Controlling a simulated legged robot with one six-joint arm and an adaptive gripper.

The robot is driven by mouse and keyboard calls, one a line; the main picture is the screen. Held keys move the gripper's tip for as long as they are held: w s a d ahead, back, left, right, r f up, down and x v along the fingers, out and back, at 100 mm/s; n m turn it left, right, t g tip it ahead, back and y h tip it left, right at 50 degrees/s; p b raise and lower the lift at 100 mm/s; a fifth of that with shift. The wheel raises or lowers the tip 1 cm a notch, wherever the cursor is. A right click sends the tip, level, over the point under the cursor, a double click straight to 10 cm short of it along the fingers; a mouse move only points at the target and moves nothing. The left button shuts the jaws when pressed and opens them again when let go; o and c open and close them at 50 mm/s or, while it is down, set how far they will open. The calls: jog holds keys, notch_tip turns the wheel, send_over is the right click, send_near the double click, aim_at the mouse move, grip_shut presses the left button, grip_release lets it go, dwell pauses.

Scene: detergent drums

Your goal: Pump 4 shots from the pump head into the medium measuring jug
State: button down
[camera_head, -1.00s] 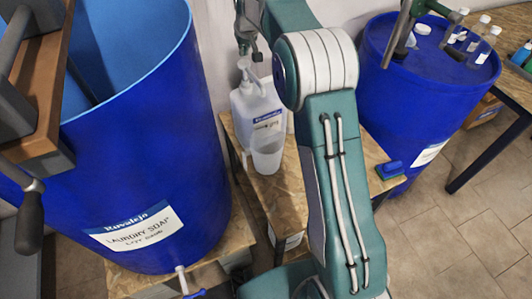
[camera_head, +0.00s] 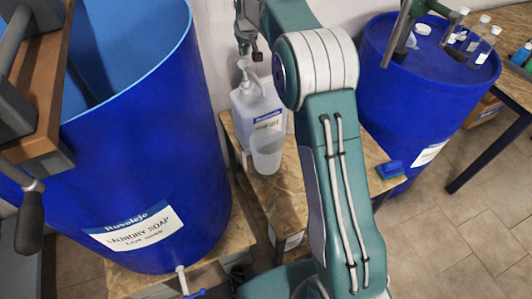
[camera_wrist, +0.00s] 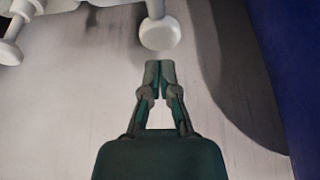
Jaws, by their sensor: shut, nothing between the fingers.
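The white pump bottle (camera_head: 258,108) stands on a wooden stand, with a blue-and-white label on its front. Its white pump head (camera_head: 243,68) sticks up from the top. A clear measuring jug (camera_head: 267,155) stands upright in front of the bottle, below the pump head; whether it holds liquid is too small to tell. My gripper (camera_head: 252,52) is just above and beside the pump head; contact cannot be told. In the wrist view my gripper (camera_wrist: 159,66) is shut and empty, with a rounded white piece (camera_wrist: 160,34) beyond its fingertips.
A large open blue drum (camera_head: 130,150) labelled laundry soap stands close on the left. Another blue drum (camera_head: 415,90) on the right carries several small bottles. A blue object (camera_head: 390,169) lies at the right edge of the wooden stand (camera_head: 285,205). Floor is clear at lower right.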

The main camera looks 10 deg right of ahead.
aim_at(246, 64)
jog(key=shift+f, duration=0.15)
jog(key=shift+f, duration=3.2)
jog(key=shift+r, duration=3.35)
jog(key=shift+f, duration=0.1)
jog(key=shift+f, duration=3.25)
jog(key=shift+r, duration=3.35)
